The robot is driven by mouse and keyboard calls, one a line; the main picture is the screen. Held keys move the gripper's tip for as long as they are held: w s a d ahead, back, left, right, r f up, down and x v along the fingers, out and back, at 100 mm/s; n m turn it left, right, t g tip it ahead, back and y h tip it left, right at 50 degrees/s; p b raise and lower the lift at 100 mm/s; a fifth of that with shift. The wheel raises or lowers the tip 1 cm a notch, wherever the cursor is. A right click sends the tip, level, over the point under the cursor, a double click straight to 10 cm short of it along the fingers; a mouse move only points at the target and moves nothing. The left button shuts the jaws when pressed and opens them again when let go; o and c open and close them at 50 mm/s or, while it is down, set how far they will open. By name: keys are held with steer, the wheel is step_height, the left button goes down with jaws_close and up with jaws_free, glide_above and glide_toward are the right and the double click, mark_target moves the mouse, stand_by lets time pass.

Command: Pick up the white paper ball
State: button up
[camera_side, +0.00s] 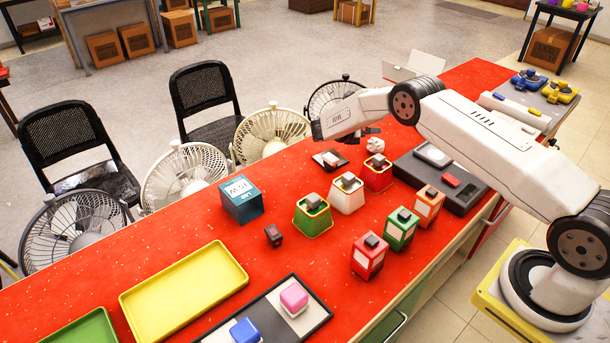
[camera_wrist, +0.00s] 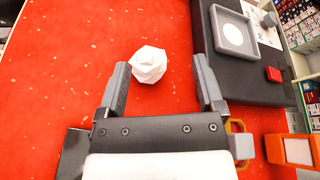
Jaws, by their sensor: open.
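The white paper ball (camera_wrist: 149,64) is a crumpled, faceted lump on the red tabletop in the wrist view. It lies just beyond my gripper (camera_wrist: 162,80), nearer the left finger than the right. My gripper is open, with nothing held between its fingers. In the side view the paper ball (camera_side: 376,145) shows small and white near the far edge of the table, close to the end of my gripper (camera_side: 368,131). The fingers are small and partly hidden by my wrist there.
On the red table (camera_side: 160,245), a dark device (camera_side: 470,196) with a light square and a red button lies right of the ball. Red (camera_side: 378,181), white and green tapered holders stand in front. A small black tray (camera_side: 329,159) is to the left. Fans line the far edge.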

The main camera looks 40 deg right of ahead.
mark_target(370, 145)
steer(key=shift+f, duration=2.25)
steer(key=shift+f, duration=0.4)
steer(key=shift+x, duration=2.5)
steer(key=c, duration=0.9)
